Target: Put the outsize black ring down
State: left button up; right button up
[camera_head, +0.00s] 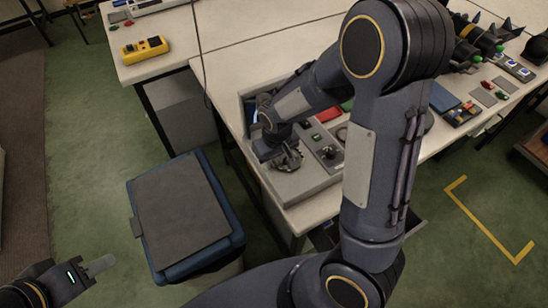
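My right gripper (288,160) is at the end of the large dark arm that crosses the middle of the view. It is low over the near left part of a grey bench unit (296,187). Dark, partly round shapes show around its fingers; I cannot tell for sure whether they are the outsize black ring, and its grip is too small to make out. Part of a round rim shows further right on the unit, partly behind my arm. My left gripper (99,266) is at the lower left, over the floor, with nothing visible in it; its finger gap is unclear.
A blue bin with a grey lid (180,215) stands on the green floor left of the bench (240,72). A yellow device (143,49) is on the back left table. A red block (328,114) lies on the unit. Tools and small parts crowd the bench's right side.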

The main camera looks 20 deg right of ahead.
jog(key=shift+d, duration=0.25)
jog(key=shift+d+r+p, duration=0.1)
jog(key=shift+r+p, duration=0.4)
jog(key=shift+p, duration=0.05)
notch_tip(320, 180, up, 10)
jog(key=s+r, duration=0.1)
jog(key=s+r+m+t+y, duration=0.1)
jog(key=s+r+t+y, duration=0.1)
jog(key=s, duration=0.6)
jog(key=s+a+r+m+t+y, duration=0.1)
jog(key=s+r+t, duration=0.1)
jog(key=s, duration=0.7)
jog(key=shift+r+m+y, duration=0.3)
jog(key=shift+r+y, duration=0.1)
jog(key=shift+r, duration=0.35)
